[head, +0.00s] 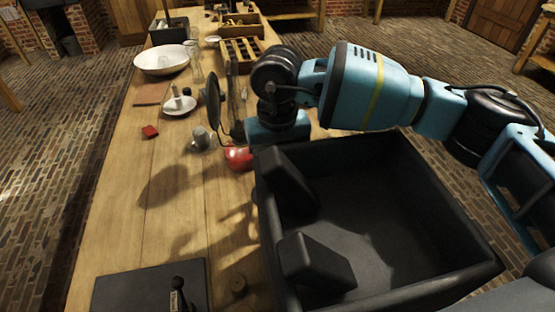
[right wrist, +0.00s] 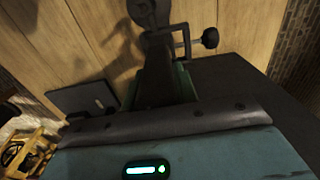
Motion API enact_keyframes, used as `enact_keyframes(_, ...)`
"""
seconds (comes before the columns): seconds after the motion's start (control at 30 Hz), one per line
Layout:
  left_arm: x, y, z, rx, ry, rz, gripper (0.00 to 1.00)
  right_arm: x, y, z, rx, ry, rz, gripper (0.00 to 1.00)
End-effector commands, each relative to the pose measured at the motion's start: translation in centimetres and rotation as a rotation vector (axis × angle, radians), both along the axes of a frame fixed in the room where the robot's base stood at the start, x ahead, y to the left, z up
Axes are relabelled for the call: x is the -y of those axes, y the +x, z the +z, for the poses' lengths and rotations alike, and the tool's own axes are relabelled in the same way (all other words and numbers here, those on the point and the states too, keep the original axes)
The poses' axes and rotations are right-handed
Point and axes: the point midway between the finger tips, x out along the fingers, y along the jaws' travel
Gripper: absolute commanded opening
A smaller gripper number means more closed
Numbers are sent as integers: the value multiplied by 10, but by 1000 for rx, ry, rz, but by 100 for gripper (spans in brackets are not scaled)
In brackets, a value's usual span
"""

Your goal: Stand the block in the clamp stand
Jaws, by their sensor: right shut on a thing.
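My right gripper (right wrist: 165,82) reaches in over the bench, in the head view beside the red round thing. It is shut on a dark thing. A dark rod with a bracket and black knob (right wrist: 210,38) shows just beyond the fingers; I cannot tell how it joins the held thing. In the head view a black disc (head: 213,98) stands beside the gripper, with its shadow on the bench. I cannot tell for sure which thing is the clamp stand. My left gripper is out of view.
A grey cup (head: 201,138), a round red thing (head: 238,157) and a white dish (head: 180,106) are near the gripper. A white bowl (head: 162,60) and wooden trays stand farther back. A dark plate with a lever (head: 150,289) lies at the near end. The left-middle bench is clear.

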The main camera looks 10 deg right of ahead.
Motion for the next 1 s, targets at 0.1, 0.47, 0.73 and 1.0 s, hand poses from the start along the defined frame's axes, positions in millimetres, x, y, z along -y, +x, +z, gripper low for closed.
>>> enact_keyframes(0.1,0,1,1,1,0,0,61,0,0,1,1,1,0,0)
enact_keyframes(0.47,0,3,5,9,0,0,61,0,0,-1,2,0,0,0)
enact_keyframes(0.73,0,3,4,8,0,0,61,0,0,-1,1,0,0,0)
enact_keyframes(1.0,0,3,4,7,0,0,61,0,0,-4,1,0,0,0)
